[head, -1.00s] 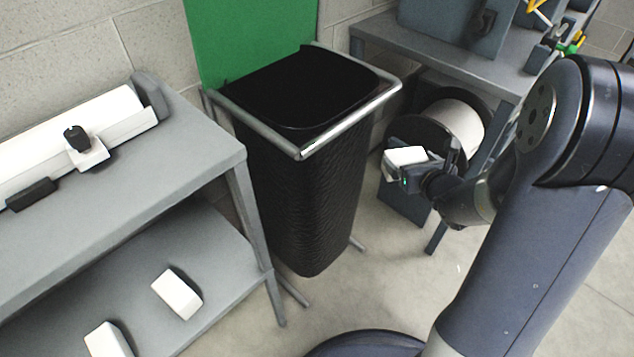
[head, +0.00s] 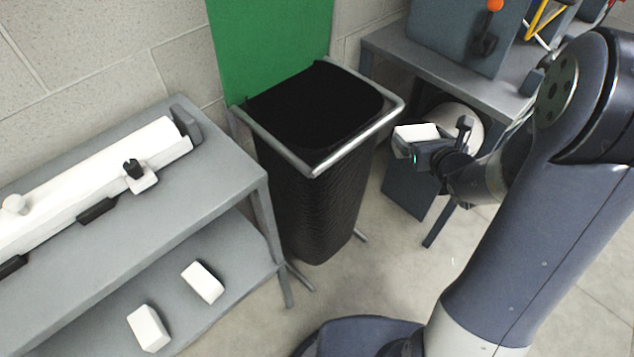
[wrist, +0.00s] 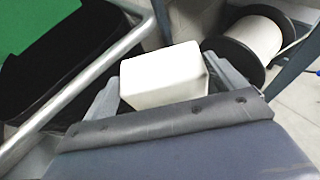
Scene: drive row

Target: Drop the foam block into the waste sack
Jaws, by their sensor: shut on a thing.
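The white foam block (head: 413,133) is held in my gripper (head: 418,143), to the right of the waste sack. The wrist view shows the foam block (wrist: 162,76) between the two fingers of my gripper (wrist: 160,88), which is shut on it. The black waste sack (head: 312,205) hangs open from a grey metal frame (head: 362,134). Its mouth faces up, and the inside is too dark to make out. In the wrist view the frame's bar (wrist: 85,85) and the dark sack lie to the left of the block. The block is outside the sack's rim.
A grey two-level bench (head: 215,190) stands left of the sack, with two white blocks (head: 203,282) (head: 149,328) on its lower shelf. A grey table (head: 440,68) with equipment stands behind right, a spool (head: 462,122) beneath it. A green panel (head: 268,45) stands behind the sack.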

